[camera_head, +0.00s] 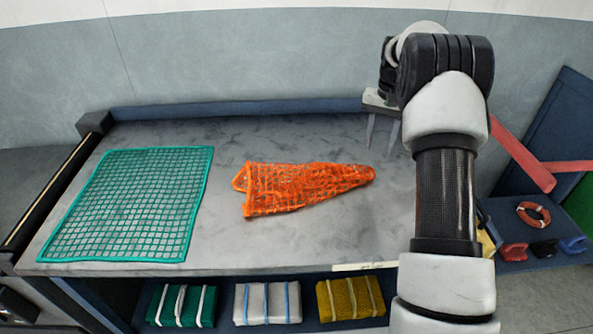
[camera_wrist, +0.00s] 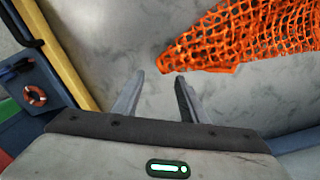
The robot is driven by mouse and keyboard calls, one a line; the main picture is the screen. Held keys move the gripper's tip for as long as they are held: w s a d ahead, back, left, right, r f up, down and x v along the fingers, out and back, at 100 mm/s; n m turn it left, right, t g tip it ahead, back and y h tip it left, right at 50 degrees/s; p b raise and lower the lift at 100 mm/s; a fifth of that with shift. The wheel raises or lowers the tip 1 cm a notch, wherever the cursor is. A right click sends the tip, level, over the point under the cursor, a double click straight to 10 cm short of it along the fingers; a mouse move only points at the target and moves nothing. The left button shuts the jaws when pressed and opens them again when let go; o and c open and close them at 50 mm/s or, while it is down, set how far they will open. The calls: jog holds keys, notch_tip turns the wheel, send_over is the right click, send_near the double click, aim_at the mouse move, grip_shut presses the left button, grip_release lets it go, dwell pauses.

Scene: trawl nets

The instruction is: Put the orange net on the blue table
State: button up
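The orange net (camera_head: 300,186) lies bunched on the grey table top, its narrow end pointing right toward my arm. My gripper (camera_head: 383,132) is above the table's back right part, just beyond that narrow end, with its fingers pointing down. In the wrist view the orange net (camera_wrist: 250,38) is ahead and to the right, and my gripper (camera_wrist: 158,82) is open and empty, its fingers apart and not touching the net. The grey table (camera_head: 225,240) has a blue back rail (camera_head: 240,106). No separate table with a blue top is clear to me.
A green net (camera_head: 130,205) lies flat on the table's left. Folded green (camera_head: 180,305), white (camera_head: 267,303) and yellow (camera_head: 350,298) bundles sit on the shelf below. A blue surface at the right holds an orange ring (camera_head: 533,214) and small items. A red bar (camera_head: 523,155) slants behind my arm.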

jog(key=shift+d+r, duration=0.25)
jog(key=shift+r, duration=0.3)
jog(key=shift+a+f, duration=0.15)
jog(key=shift+a, duration=0.05)
jog(key=c, duration=0.6)
jog(key=a+f, duration=0.1)
jog(key=w+a+f, duration=0.1)
jog(key=a+f, duration=0.1)
jog(key=a, duration=0.1)
jog(key=shift+w+a+f, duration=0.1)
jog(key=shift+w+f, duration=0.15)
jog(key=shift+f, duration=0.1)
grip_shut()
notch_tip(320, 180, down, 2)
jog(key=shift+a+f, duration=0.1)
jog(key=shift+f, duration=0.4)
